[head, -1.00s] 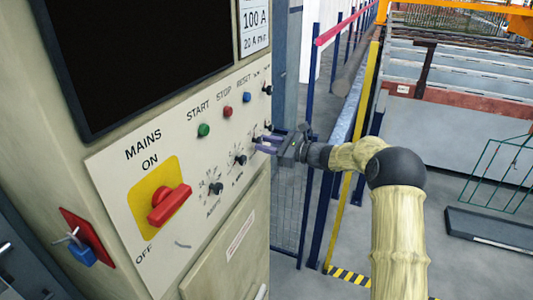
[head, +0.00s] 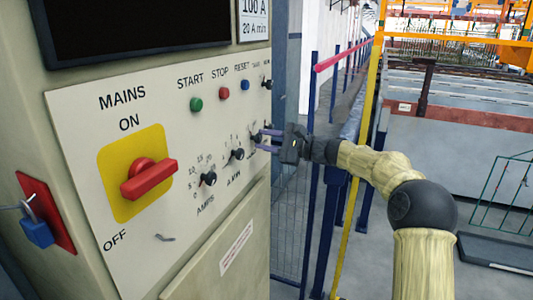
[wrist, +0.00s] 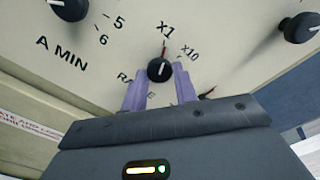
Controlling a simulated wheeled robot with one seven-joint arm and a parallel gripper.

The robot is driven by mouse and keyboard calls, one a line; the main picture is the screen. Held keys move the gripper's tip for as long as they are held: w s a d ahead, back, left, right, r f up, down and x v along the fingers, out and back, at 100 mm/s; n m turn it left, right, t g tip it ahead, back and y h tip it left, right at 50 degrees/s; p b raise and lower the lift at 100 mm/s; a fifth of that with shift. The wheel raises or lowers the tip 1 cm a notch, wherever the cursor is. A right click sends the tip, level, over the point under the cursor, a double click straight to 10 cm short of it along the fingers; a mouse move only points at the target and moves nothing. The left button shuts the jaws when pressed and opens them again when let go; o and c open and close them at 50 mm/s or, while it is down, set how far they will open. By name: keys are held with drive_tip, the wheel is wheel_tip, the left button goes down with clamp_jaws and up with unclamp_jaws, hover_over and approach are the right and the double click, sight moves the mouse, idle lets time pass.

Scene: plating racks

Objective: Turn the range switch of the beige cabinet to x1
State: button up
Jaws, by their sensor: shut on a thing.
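The beige cabinet (head: 85,160) fills the left of the head view, its panel facing right. My gripper (head: 268,141) reaches the panel's right part from the right. In the wrist view, the black range switch (wrist: 158,69) sits between the tips of my two purple fingers (wrist: 160,82), which are shut on it. The X10 mark (wrist: 189,52) is to the right. The fingers hide part of the lettering below the switch.
The A MIN knob (head: 237,154) and AMPS knob (head: 208,179) are left of my gripper. Above are the green START (head: 196,105) and red STOP (head: 224,93) buttons. The red MAINS handle (head: 149,180) juts out at left. A yellow post (head: 357,170) stands behind my arm.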

drive_tip(key=shift+n+b, duration=0.6)
drive_tip(key=o, duration=1)
drive_tip(key=shift+c, duration=0.2)
drive_tip(key=b+v, duration=0.3)
drive_tip(key=v, duration=1.4)
drive_tip(key=shift+d, duration=0.25)
